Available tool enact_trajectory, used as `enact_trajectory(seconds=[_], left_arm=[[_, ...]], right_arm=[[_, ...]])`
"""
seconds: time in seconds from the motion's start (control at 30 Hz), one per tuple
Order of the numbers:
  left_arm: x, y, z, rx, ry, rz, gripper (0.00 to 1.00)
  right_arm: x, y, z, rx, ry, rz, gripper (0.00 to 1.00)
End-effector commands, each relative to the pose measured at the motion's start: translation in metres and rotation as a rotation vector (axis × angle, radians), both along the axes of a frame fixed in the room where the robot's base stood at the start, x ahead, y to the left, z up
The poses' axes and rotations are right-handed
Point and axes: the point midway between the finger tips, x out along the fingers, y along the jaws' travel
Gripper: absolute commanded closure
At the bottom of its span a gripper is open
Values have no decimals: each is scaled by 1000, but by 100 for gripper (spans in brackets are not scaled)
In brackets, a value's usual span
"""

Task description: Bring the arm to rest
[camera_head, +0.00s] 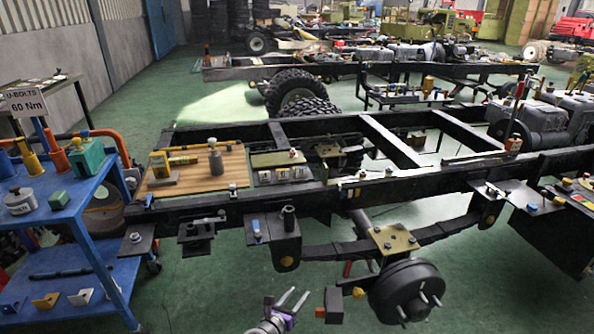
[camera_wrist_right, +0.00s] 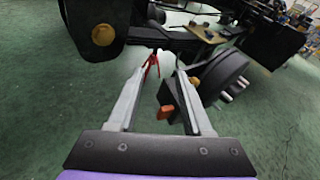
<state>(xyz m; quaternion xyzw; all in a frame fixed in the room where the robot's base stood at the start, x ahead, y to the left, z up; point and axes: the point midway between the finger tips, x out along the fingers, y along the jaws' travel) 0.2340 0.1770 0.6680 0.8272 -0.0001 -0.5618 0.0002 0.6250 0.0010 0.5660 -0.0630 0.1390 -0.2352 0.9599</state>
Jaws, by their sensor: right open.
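My right gripper (camera_head: 287,299) is low in the head view at the bottom middle, in front of the chassis frame (camera_head: 330,195). Its two fingers are spread apart with nothing between them that it grips. In the right wrist view my right gripper (camera_wrist_right: 165,75) points toward the underside of the frame. A dark block with an orange knob (camera_wrist_right: 166,112) shows behind the right finger, and the wheel hub (camera_wrist_right: 226,75) lies just beyond it. My left gripper is not in the head view.
The black hub with studs (camera_head: 408,290) hangs right of my right gripper, below the leaf spring. A blue cart (camera_head: 65,215) with tools stands at the left. Green floor (camera_head: 200,290) is clear between cart and gripper. A red stand (camera_wrist_right: 151,66) shows under the frame.

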Motion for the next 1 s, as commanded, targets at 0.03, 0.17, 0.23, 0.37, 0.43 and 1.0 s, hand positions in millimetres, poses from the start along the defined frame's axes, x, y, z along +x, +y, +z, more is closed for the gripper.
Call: enact_trajectory(seconds=[0.03,0.17,0.23,0.37,0.43,1.0], left_arm=[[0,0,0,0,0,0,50],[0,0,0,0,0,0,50],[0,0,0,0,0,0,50],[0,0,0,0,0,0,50],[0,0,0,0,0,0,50],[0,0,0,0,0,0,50]], right_arm=[[9,-9,36,-92,-5,76,50],[22,-16,113,-378,2,298,50],[20,-18,147,-541,14,411,50],[2,-21,193,-856,56,616,50],[-16,-23,208,-1030,89,725,50],[-279,-117,146,-2206,563,1712,50]])
